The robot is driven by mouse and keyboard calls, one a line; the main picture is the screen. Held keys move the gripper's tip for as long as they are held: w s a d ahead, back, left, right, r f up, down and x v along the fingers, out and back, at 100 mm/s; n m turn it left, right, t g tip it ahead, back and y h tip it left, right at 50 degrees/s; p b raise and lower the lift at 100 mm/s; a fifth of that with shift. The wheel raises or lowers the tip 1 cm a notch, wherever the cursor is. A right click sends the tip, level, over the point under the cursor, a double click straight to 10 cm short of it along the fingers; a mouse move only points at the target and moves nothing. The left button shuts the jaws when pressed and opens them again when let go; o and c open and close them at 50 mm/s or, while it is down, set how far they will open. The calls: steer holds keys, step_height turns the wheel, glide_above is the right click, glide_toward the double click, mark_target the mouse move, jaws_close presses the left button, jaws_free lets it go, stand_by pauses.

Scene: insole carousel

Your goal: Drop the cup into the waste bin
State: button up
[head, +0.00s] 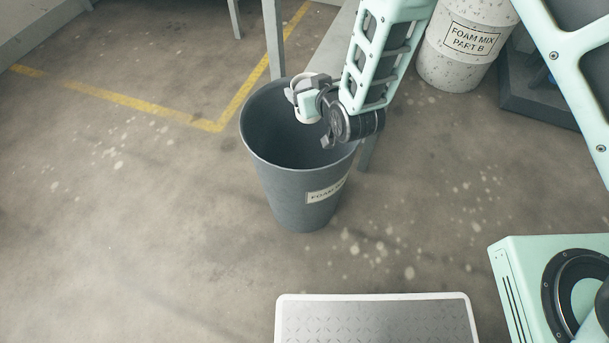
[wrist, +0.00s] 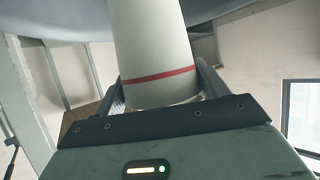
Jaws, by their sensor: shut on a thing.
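The waste bin (head: 290,190) is a tall grey round bin with a label reading "FOAM" in part; it stands on the floor in the middle of the head view. My gripper (head: 303,103) is over the bin's mouth, near its right part. It is shut on the cup (head: 307,113), which is white and only partly seen behind the fingers. In the wrist view the cup (wrist: 155,50) is white with a red band and sits between the two fingers (wrist: 160,90). My wrist hides part of the bin's right rim.
A white drum (head: 465,50) labelled "FOAM MIX PART B" stands at the upper right. A grey table leg (head: 273,40) rises behind the bin. A metal-plated platform (head: 375,320) lies in front. The floor left of the bin is clear, with yellow lines (head: 135,100).

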steer(key=shift+f+b, duration=0.95)
steer(key=shift+f, duration=0.8)
steer(key=o, duration=1)
steer(key=shift+o, duration=0.2)
steer(key=p+v, duration=0.7)
steer(key=v, duration=1)
steer(key=shift+s, duration=0.2)
steer(key=shift+d, duration=0.15)
